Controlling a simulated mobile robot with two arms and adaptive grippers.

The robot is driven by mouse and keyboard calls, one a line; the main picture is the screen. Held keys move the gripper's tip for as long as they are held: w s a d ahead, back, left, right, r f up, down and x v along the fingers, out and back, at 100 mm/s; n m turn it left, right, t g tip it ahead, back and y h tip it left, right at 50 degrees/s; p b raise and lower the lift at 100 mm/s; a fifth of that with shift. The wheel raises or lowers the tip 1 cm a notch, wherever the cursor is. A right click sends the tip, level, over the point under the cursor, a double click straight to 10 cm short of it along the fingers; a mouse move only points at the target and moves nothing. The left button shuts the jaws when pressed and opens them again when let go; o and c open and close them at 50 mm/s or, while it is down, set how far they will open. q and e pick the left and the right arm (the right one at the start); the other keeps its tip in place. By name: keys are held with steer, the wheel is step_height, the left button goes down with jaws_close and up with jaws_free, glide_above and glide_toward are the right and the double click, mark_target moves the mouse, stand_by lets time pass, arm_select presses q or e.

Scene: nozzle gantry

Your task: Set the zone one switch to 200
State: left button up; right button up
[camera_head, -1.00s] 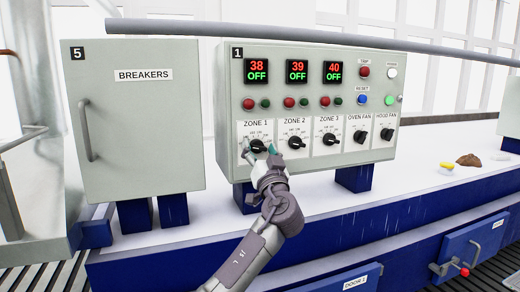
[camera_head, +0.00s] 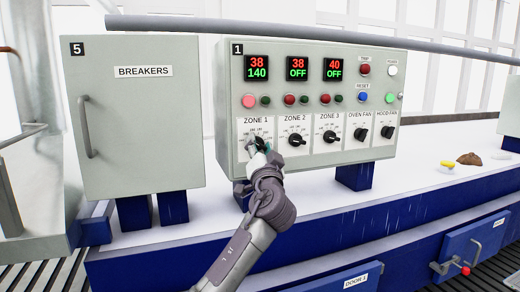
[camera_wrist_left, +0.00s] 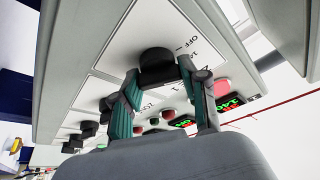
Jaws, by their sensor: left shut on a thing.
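The zone 1 switch is a black knob on the grey control panel (camera_head: 226,150), below the ZONE 1 label (camera_head: 255,121). My left gripper (camera_head: 260,146) is at this knob and hides most of it. In the left wrist view the black knob (camera_wrist_left: 157,62) is between the teal-padded fingers of the left gripper (camera_wrist_left: 165,95), which are shut on it. The zone 1 display (camera_head: 257,68) reads 38 in red above 140 in green. The red lamp (camera_head: 249,101) below it is lit. My right gripper is not in view.
The zone 2 knob (camera_head: 295,139) and zone 3 knob (camera_head: 330,137) are close to the right; their displays read OFF. The breakers cabinet (camera_head: 138,130) stands to the left. A grey rail (camera_head: 300,32) runs across the panel top. The white counter (camera_head: 420,165) is mostly clear.

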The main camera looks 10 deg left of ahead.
arm_select(q)
steer(key=m+h, duration=0.1)
steer(key=m, duration=0.2)
steer(key=m+h, duration=0.1)
steer(key=m, duration=0.1)
steer(key=shift+m+g+h, duration=0.3)
steer(key=shift+m+g, duration=0.1)
steer(key=m, duration=0.3)
steer(key=m+g+h, duration=0.1)
steer(key=m, duration=0.2)
steer(key=shift+g+p, duration=0.3)
steer(key=shift+p, duration=0.1)
steer(key=m+g, duration=0.2)
steer(key=m, duration=0.2)
steer(key=shift+m, duration=0.4)
steer(key=shift+m+g+y, duration=0.4)
steer(key=shift+m+g, duration=0.6)
steer(key=shift+m, duration=0.8)
steer(key=o, duration=1.1)
steer(key=shift+o, duration=0.2)
steer(key=shift+s+r, duration=0.1)
